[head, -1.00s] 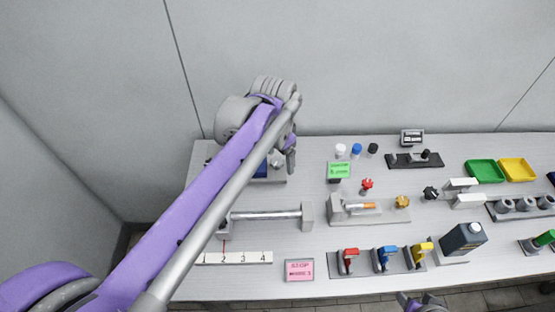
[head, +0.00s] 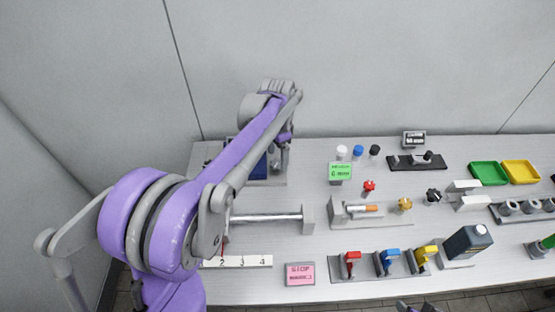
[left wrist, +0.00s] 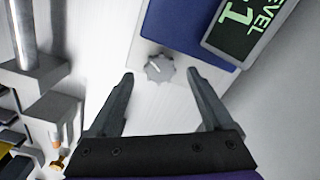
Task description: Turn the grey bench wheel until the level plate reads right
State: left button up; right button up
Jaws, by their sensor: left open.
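The grey wheel (left wrist: 158,69), a small ribbed knob with a white mark, sits beside a blue block (left wrist: 185,30) in the left wrist view. The level plate (left wrist: 248,27), dark with green letters, shows LEVEL and a 1; its top is cut off by the frame edge. My left gripper (left wrist: 161,76) is open, with the wheel between and slightly beyond its fingertips, apparently not touched. In the head view my left arm hides most of the blue block (head: 260,167) and the wheel. Only a small part of my right arm shows at the bottom edge.
A metal bar on posts (head: 307,215) and a number strip (head: 245,261) lie near my left arm. A green sign (head: 340,171) stands to the right.

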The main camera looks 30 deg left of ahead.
pick_arm(q)
jog(key=shift+f, duration=0.9)
jog(key=shift+c, duration=0.3)
grip_shut()
jog(key=n, duration=0.4)
jog(key=shift+o, duration=0.3)
grip_release()
